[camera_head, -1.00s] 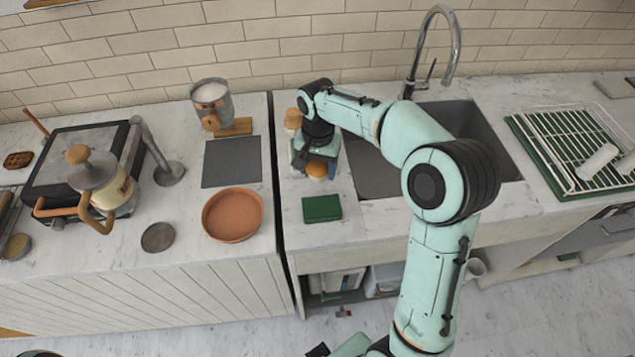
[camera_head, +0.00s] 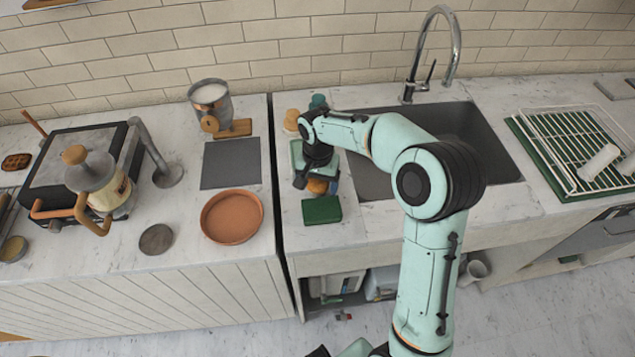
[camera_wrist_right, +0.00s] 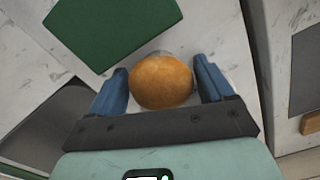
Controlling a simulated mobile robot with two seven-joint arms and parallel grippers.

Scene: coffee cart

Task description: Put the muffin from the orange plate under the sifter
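A round orange-brown top (camera_wrist_right: 162,82), which could be the muffin, lies between the fingers of my right gripper (camera_wrist_right: 163,85). Gaps show on both sides, so the gripper looks open around it. A pale edge shows behind the top; what is beneath is hidden. In the head view the top (camera_head: 317,186) shows below my right gripper (camera_head: 318,182) on the right-hand counter. The orange plate (camera_head: 232,217) on the left-hand counter looks empty. A metal cup with white contents (camera_head: 210,103) and a wooden handle, apparently the sifter, stands behind a dark square mat (camera_head: 231,163). My left gripper is out of view.
A green block (camera_head: 321,210) lies just in front of my right gripper. Tan and teal-topped items (camera_head: 291,121) stand behind it. The sink (camera_head: 450,130) and faucet are to the right. A pot (camera_head: 98,185) stands at left, and a dark disc (camera_head: 156,239) lies near the plate.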

